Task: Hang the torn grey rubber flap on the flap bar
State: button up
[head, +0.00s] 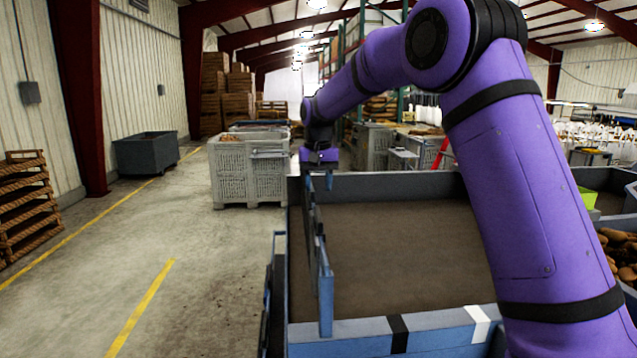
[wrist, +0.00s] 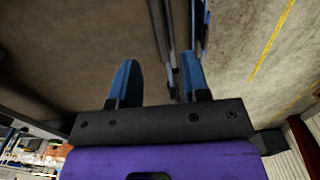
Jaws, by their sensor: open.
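My gripper (head: 319,182) is at the far left corner of the grey-brown bed, fingers pointing down, open. In the wrist view its two blue fingers (wrist: 160,82) stand apart, and I see nothing gripped between them. A long narrow rail (head: 314,232) with a blue near end post runs along the bed's left side, below and near my gripper; it looks like the flap bar. In the wrist view, long dark and blue edges (wrist: 165,35) run close to the right finger; I cannot tell whether they touch. I cannot clearly make out the torn grey rubber flap in either view.
The blue-walled bed (head: 400,240) fills the middle. Potatoes (head: 622,250) lie in a bin at the right. A pale crate (head: 248,170) and a dark bin (head: 146,153) stand beyond.

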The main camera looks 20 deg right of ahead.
aim_at(318, 213)
jog(key=shift+f, duration=4.85)
grip_shut()
jog(key=shift+r, duration=2.15)
jog(key=w+a, duration=0.2)
jog(key=a, duration=0.7)
jog(key=shift+a, duration=0.4)
